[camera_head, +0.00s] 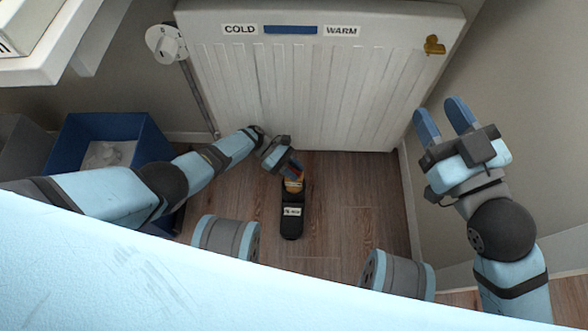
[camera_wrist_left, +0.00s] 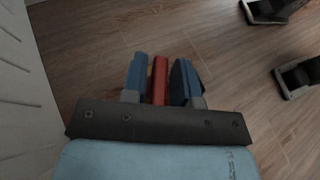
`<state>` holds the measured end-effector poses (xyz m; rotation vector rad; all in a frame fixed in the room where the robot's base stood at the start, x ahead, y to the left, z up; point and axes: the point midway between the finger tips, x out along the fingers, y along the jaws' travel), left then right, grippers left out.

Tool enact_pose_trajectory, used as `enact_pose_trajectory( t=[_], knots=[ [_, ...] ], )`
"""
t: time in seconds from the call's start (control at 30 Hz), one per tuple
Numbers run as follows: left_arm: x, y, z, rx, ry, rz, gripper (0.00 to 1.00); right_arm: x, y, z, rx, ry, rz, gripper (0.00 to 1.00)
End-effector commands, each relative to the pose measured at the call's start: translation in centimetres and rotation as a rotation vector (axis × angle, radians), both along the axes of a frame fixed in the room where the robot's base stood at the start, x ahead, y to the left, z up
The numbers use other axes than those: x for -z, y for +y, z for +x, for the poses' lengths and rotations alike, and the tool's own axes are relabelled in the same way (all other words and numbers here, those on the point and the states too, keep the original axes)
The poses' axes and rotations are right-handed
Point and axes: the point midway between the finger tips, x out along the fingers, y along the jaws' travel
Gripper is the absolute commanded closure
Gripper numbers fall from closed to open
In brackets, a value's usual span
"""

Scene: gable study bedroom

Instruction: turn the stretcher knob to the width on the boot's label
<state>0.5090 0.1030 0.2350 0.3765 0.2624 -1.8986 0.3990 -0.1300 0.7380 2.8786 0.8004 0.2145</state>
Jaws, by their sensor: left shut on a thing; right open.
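The black boot (camera_head: 291,222) stands on the wood floor in front of the radiator, with a small white label (camera_head: 292,211) whose print is too small to read. An orange-brown part of the stretcher (camera_head: 294,186) shows at the boot's far end. My left gripper (camera_head: 296,170) is at that end, its fingers hiding much of the stretcher. In the left wrist view, the left gripper (camera_wrist_left: 160,78) is shut on a red bar, apparently the stretcher knob (camera_wrist_left: 159,80). My right gripper (camera_head: 442,112) is open and empty, raised at the right, away from the boot.
A white radiator (camera_head: 310,90) with COLD and WARM labels stands behind the boot. A blue bin (camera_head: 150,142) holding crumpled paper stands at the left. The wood floor (camera_head: 345,205) right of the boot is clear up to the wall.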

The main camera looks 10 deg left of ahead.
Motion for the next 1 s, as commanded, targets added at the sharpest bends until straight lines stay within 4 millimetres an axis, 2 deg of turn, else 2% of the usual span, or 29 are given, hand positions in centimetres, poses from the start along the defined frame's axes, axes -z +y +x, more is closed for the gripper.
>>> enact_pose_trajectory(
  t=[0.4, 0.43, 0.47, 0.5, 0.8, 0.97, 1.0],
  knots=[
    [0.0, 0.0, 0.0, 0.009, 0.0, 0.001, 0.97, 0.0, 0.0, 0.0, -0.001, 0.0, -0.002, 0.59],
    [0.0, 0.0, 0.0, 0.009, 0.0, 0.001, 0.68, 0.1, 0.0, 0.0, -0.001, 0.0, -0.002, 0.59],
    [0.0, 0.0, 0.0, 0.009, 0.0, 0.001, 0.61, 0.1, 0.0, 0.0, -0.001, 0.0, -0.002, 0.59],
    [0.0, 0.0, 0.0, 0.009, 0.0, 0.001, 0.6, 0.1, 0.0, 0.0, -0.001, 0.001, -0.002, 0.59],
    [-0.3, 0.0, 0.0, 0.009, 0.0, 0.001, 0.6, -0.1, 0.0, 0.1, 0.0, 0.006, 0.001, 0.59],
    [-2.4, 0.0, 0.0, 0.009, 0.0, -0.001, 0.6, -1.2, 0.3, 0.0, -0.008, 0.05, 0.031, 0.59],
    [-3.1, 0.0, 0.0, 0.009, 0.0, -0.001, 0.6, -0.8, 0.5, -0.4, -0.005, 0.104, 0.06, 0.59]
  ],
)
